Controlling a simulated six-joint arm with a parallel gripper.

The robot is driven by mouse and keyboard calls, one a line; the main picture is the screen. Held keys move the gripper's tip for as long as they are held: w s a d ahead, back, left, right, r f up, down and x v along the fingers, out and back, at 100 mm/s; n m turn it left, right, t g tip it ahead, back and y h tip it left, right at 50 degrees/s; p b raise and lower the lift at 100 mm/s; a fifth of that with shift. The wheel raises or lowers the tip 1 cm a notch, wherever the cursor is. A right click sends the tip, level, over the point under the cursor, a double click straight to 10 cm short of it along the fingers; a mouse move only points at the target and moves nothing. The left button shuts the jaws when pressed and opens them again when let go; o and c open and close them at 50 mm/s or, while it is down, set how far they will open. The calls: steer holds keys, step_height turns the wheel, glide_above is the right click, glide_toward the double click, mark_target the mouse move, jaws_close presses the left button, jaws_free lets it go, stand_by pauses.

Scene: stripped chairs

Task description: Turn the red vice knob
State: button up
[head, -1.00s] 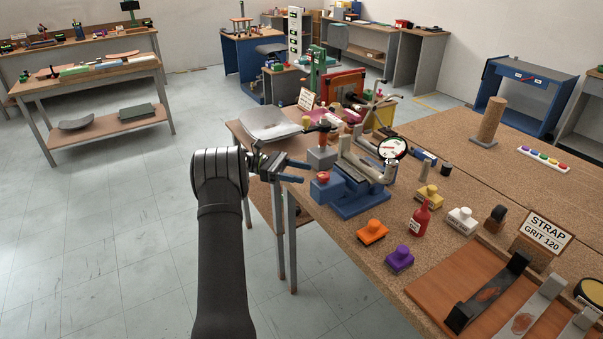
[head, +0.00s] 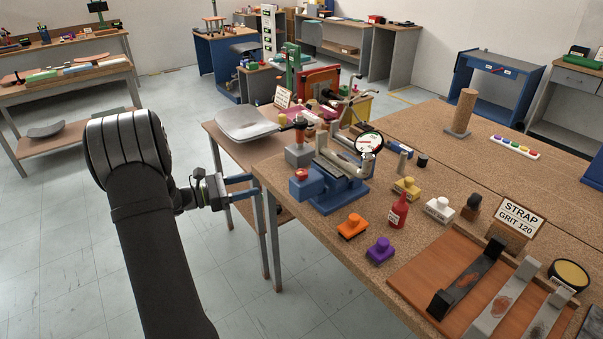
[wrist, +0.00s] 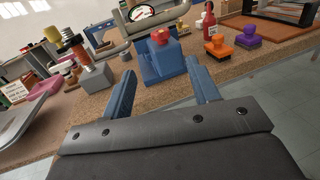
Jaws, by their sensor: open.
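The red vice knob (head: 301,173) sits on the near end of the blue vice (head: 335,190), which stands at the left edge of the workbench. My gripper (head: 250,184) is open and empty, left of the knob and apart from it, beside the bench edge. In the wrist view the knob (wrist: 159,36) shows on the blue vice body (wrist: 163,62), ahead of and between my two spread blue fingers (wrist: 162,78). Part of the vice behind the knob is hidden in the wrist view.
A dial gauge (head: 369,142) stands over the vice. A grey block with an orange-and-black handle (head: 300,150) is just behind it. An orange block (head: 352,226), purple block (head: 380,250) and red bottle (head: 398,210) stand to the right.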

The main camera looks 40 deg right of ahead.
mark_target(302, 172)
steer(key=x, duration=1.6)
steer(key=shift+s+d, duration=0.1)
steer(key=shift+d, duration=0.25)
steer(key=c, duration=1)
